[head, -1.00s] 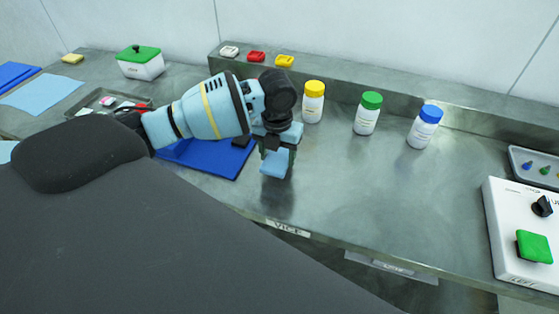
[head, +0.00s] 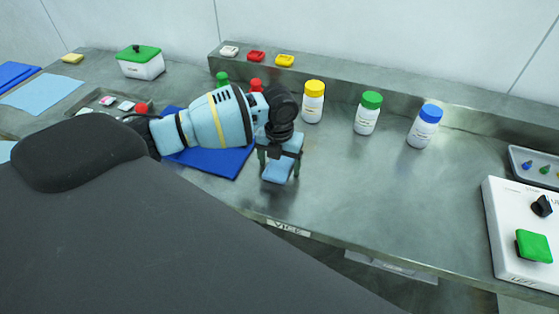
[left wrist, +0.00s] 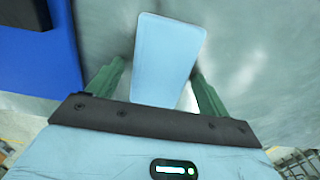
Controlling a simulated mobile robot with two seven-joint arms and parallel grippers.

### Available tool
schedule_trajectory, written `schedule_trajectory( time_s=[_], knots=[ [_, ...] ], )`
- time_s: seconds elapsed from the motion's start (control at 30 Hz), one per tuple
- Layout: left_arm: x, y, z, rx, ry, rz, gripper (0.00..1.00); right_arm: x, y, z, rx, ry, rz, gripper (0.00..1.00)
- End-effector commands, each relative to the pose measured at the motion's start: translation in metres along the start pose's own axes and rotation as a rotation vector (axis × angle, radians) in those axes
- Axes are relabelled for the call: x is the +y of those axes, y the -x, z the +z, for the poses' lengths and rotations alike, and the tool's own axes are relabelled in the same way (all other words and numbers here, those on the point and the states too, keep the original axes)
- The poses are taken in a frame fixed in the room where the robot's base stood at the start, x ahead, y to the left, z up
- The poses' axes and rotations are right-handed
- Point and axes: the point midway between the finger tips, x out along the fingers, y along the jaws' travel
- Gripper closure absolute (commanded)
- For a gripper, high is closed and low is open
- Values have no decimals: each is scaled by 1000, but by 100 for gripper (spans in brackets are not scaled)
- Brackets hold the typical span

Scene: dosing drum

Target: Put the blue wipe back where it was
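The blue wipe (head: 278,172) is a small light blue folded piece in front of the blue mat's right end. My left gripper (head: 280,165) points down over the steel bench with a green finger on each side of the wipe. In the left wrist view, the wipe (left wrist: 167,60) lies between the two fingers (left wrist: 160,80), its far end reaching past the fingertips. The gripper appears shut on its edges; the contact is hard to see. Whether the wipe touches the bench is unclear. My right gripper is not in view.
A dark blue mat (head: 225,163) lies under my left arm. White bottles with yellow (head: 313,103), green (head: 367,114) and blue (head: 424,127) caps stand behind.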

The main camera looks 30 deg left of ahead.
Motion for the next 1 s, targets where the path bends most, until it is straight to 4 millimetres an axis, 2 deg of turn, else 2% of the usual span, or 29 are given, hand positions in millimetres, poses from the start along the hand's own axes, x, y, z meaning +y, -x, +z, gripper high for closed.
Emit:
schedule_trajectory(
  time_s=[0.27, 0.43, 0.8, 1.0],
  knots=[
    [0, 0, 0, 0, 0, 0, 19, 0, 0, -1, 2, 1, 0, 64],
    [0, 13, 1, -3, 0, -2, 19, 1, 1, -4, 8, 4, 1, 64],
    [0, 84, 1, -3, 1, -2, 19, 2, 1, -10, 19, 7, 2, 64],
    [0, 112, 1, -1, 0, -1, 19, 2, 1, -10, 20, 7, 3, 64]
  ],
)
